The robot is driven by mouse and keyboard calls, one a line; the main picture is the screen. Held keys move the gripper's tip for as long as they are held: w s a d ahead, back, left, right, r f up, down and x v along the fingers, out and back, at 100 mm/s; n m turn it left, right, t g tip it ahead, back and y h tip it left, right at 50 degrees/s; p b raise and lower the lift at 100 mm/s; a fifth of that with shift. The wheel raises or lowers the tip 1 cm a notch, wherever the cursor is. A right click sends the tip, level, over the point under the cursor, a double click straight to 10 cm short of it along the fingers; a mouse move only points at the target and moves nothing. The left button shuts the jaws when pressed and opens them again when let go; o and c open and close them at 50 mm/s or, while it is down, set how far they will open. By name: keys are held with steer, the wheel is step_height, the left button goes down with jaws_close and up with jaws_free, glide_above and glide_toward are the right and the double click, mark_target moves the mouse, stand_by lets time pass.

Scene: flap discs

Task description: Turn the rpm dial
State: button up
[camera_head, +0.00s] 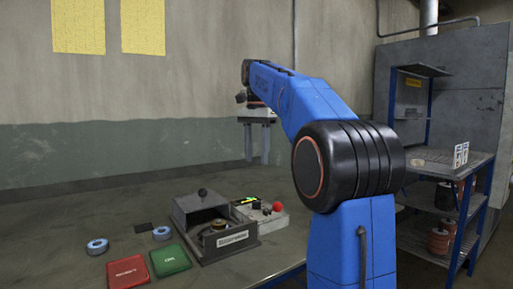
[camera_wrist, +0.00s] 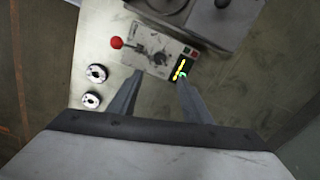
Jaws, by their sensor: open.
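The control box (camera_head: 263,215) stands on the table right of the grey machine, with a red knob (camera_head: 277,207) and a small lit display (camera_head: 245,201). In the wrist view its pale panel (camera_wrist: 147,45) carries a dark dial (camera_wrist: 160,58), the red knob (camera_wrist: 117,43) at left and the display (camera_wrist: 181,69) at right. My gripper (camera_head: 257,157) hangs well above the table behind the box in the head view. In the wrist view my gripper (camera_wrist: 159,79) is open and empty, its fingers apart on either side below the dial, not touching it.
The grey machine (camera_head: 215,240) with a ball-topped lid adjoins the box. Red (camera_head: 128,271) and green (camera_head: 170,260) trays and two blue rings (camera_head: 97,246) lie left of it. Two round pale pieces (camera_wrist: 97,73) lie left of the box in the wrist view. A shelf rack (camera_head: 470,185) stands right.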

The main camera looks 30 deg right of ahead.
steer(key=shift+r, duration=1.15)
